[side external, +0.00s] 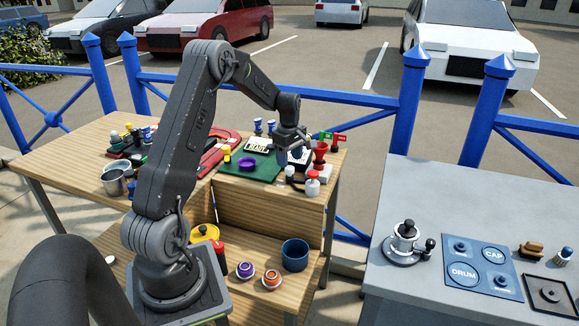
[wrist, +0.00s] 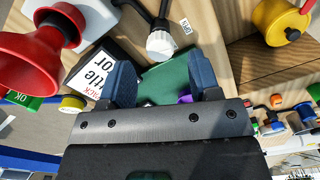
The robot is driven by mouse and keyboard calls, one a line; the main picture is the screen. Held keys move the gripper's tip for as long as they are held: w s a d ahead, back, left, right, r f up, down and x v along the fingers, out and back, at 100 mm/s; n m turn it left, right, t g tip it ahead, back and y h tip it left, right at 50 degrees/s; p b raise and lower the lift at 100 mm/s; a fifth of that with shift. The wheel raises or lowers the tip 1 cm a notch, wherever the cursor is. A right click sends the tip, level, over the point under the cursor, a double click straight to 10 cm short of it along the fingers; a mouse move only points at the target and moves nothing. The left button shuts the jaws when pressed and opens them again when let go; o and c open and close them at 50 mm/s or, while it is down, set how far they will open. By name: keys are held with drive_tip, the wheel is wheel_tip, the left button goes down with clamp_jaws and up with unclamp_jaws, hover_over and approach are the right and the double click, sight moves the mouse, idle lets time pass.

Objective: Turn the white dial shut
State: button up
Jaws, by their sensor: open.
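The white dial (wrist: 161,43) shows in the wrist view as a white ribbed knob on a dark body, just beyond my fingertips. A small white label (wrist: 186,25) with dark lettering lies beside it; I cannot read it surely. In the side view, a small white knob (side external: 289,171) near the bench's front edge appears to be the same dial. My gripper (wrist: 163,75) is open, its two blue fingers apart with nothing held between them. In the side view my gripper (side external: 293,156) hangs above the bench, close to the knob. The dial's setting is not readable.
A red funnel (side external: 320,149) stands close to the right of my gripper; the funnel (wrist: 38,42) is large in the wrist view. A white, red-topped item (side external: 313,186) stands near the knob. A purple ring (side external: 247,163) lies on a green mat (side external: 262,174). Blue railing runs behind.

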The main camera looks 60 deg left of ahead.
sight(290, 167)
drive_tip(key=shift+f, duration=1.7)
drive_tip(key=c, duration=0.9)
